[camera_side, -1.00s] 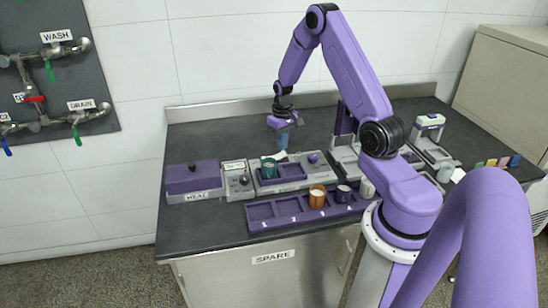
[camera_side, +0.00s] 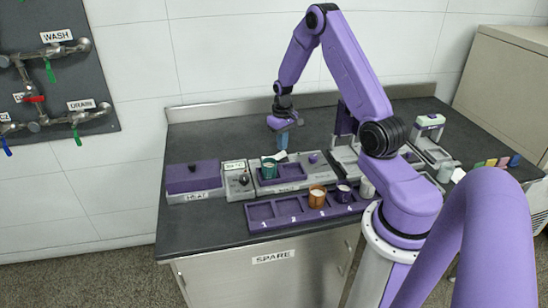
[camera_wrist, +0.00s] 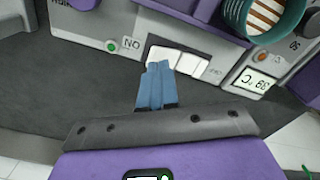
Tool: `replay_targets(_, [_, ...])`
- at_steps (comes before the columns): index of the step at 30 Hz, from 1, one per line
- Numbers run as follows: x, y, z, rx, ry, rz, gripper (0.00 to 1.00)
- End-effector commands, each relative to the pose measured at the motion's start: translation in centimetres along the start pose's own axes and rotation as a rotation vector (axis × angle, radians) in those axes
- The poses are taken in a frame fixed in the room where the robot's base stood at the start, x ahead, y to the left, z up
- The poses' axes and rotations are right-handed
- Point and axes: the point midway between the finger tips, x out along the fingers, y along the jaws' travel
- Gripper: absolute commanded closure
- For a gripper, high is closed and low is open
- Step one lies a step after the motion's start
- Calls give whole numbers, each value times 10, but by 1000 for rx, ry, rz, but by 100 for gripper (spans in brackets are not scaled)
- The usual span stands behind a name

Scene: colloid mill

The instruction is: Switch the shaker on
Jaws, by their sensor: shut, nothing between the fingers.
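The shaker (camera_side: 297,187) is a grey box with a purple tray on top, in the middle of the bench. Its far side shows in the wrist view (camera_wrist: 125,20), with a white rocker switch (camera_wrist: 190,63) between an upside-down ON label on the left and an OFF label on the right. A small lamp (camera_wrist: 112,45) left of ON looks green. My gripper (camera_side: 282,148) has blue fingers, shut and empty. In the wrist view, the fingertips (camera_wrist: 160,66) overlap the ON end of the switch; I cannot tell whether they touch it.
A green cup (camera_side: 269,169) stands in the shaker's tray. A temperature display unit (camera_side: 238,181) and purple-topped heater (camera_side: 195,179) stand left. A numbered purple rack (camera_side: 262,216) in front holds an orange cup (camera_side: 317,197) and a purple cup (camera_side: 343,193). The bench behind the shaker is clear.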

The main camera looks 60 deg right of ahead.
Motion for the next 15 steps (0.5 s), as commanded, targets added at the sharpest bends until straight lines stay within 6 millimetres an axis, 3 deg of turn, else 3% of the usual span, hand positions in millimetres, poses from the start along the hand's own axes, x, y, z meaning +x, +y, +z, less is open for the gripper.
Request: replay_targets(15, [3, 0, 0, 0, 1, 0, 100])
